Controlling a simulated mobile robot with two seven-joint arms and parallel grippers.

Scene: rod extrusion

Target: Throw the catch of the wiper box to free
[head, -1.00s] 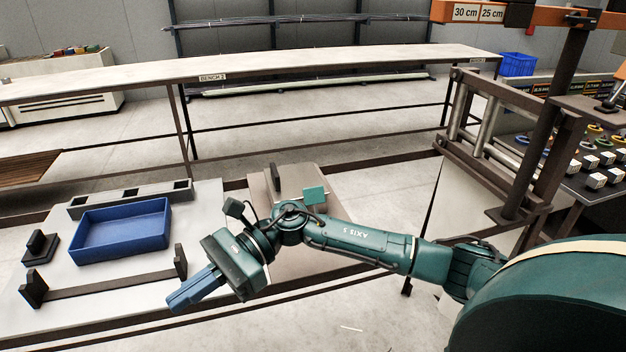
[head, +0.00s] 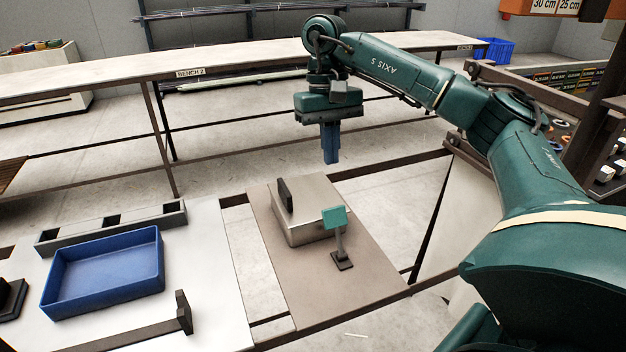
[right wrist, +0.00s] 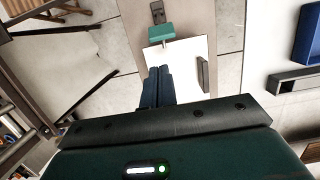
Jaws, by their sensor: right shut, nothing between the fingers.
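The wiper box (head: 300,230) is a low silver metal box with a black upright plate (head: 285,195) on top. A teal paddle (head: 334,216), which looks like the catch, stands up on a dark post and foot at the box's near right side. In the right wrist view the box top (right wrist: 186,50) is bright white, and the teal paddle (right wrist: 161,34) lies past the fingertips. My right gripper (head: 331,158) points down with its blue fingers shut and empty. It is above and behind the box, apart from both box and paddle. My left gripper is not in view.
A blue tray (head: 103,270) and a grey slotted rail (head: 112,228) sit on the white board at left. A dark bar with an upright end (head: 184,312) lies in front of the tray. A long bench (head: 220,72) runs behind. A brown frame stands at right.

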